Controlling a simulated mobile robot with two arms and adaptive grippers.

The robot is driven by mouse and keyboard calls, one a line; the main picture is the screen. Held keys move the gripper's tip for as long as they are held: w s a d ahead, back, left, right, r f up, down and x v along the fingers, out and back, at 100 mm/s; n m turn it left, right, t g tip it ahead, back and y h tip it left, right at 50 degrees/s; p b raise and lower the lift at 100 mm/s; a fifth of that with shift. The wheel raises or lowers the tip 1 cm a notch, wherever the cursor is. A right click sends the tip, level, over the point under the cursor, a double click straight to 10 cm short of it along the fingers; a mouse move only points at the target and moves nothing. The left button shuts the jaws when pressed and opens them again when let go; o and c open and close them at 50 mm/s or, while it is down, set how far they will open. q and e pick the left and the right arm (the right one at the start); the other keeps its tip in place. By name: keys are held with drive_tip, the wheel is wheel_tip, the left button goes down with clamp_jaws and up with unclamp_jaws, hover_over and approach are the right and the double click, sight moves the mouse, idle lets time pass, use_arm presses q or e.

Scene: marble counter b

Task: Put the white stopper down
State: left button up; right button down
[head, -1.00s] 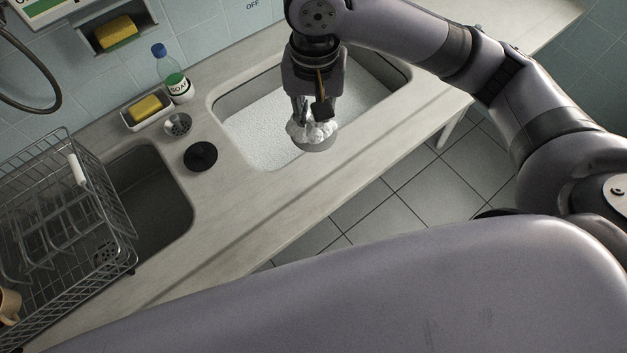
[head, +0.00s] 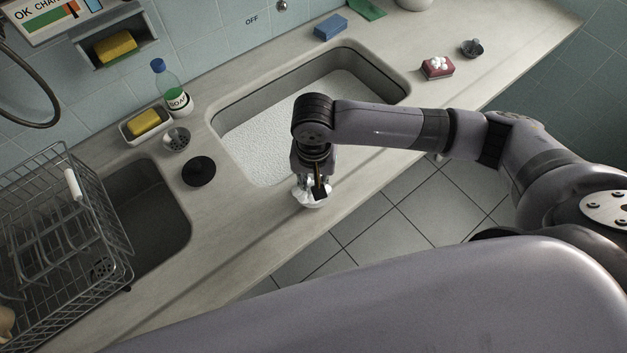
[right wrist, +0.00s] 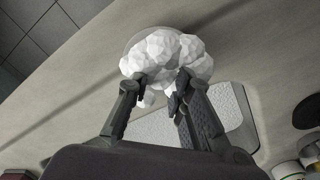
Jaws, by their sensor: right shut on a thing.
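My right gripper (head: 314,194) is shut on the white stopper (head: 312,205), over the front strip of the counter, just in front of the foam-filled right basin (head: 255,165). In the right wrist view my right gripper (right wrist: 161,80) has its two fingers in a lumpy clump of white foam (right wrist: 168,55). The stopper's pale round edge (right wrist: 147,35) shows behind the foam; most of it is hidden. I cannot tell whether its underside touches the counter. My left gripper is not in view.
A black stopper (head: 198,171), a strainer (head: 176,139), a soap bottle (head: 175,90) and a sponge in a dish (head: 145,121) stand left of the basin. A foam-topped red sponge (head: 437,69) lies right. The front counter strip is clear.

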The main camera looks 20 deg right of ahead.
drive_tip(key=shift+f, duration=0.2)
drive_tip(key=shift+f, duration=0.1)
drive_tip(key=c, duration=1.4)
unclamp_jaws()
drive_tip(key=shift+c, duration=0.2)
wheel_tip(320, 180, up, 12)
